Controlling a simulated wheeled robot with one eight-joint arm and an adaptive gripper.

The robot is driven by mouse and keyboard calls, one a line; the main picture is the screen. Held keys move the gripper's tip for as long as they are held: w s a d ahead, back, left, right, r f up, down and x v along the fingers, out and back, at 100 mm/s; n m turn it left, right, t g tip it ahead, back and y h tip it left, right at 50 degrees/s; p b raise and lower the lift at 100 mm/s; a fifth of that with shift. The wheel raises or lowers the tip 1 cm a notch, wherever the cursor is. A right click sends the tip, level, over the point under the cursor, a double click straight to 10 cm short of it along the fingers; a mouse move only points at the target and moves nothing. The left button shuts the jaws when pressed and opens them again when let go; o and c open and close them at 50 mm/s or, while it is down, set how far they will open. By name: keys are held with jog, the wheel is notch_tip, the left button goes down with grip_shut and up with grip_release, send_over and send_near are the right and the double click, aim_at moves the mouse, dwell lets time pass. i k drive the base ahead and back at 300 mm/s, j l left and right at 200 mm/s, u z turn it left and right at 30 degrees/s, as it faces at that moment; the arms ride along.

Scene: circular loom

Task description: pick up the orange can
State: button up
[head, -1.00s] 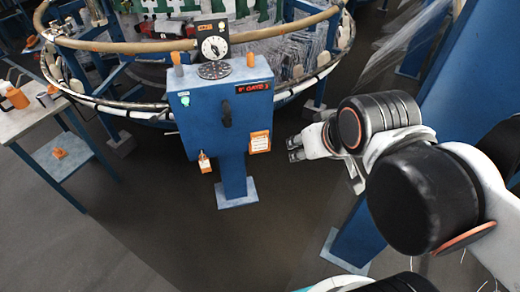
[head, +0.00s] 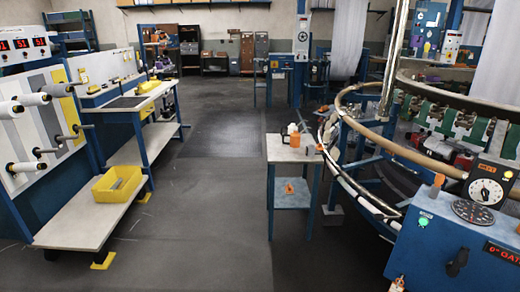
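An orange can (head: 294,139) with a whitish top part stands upright on the small table (head: 280,156) near the middle of the head view. It looks small at this distance, and its finer details are hard to make out. Pale and dark small items stand close behind and beside it, partly overlapping it in the picture. My gripper is out of the frame now.
A small orange item (head: 290,188) lies on the table's lower shelf. The circular loom (head: 365,130) and blue control box (head: 440,250) stand right of the table. A workbench (head: 135,102) and yellow bin (head: 118,184) are left. Open floor (head: 215,215) lies between.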

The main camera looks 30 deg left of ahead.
aim_at(295, 141)
jog(key=u, duration=0.95)
jog(key=i, duration=1.3)
jog(key=i+l, duration=0.15)
jog(key=i, duration=2.45)
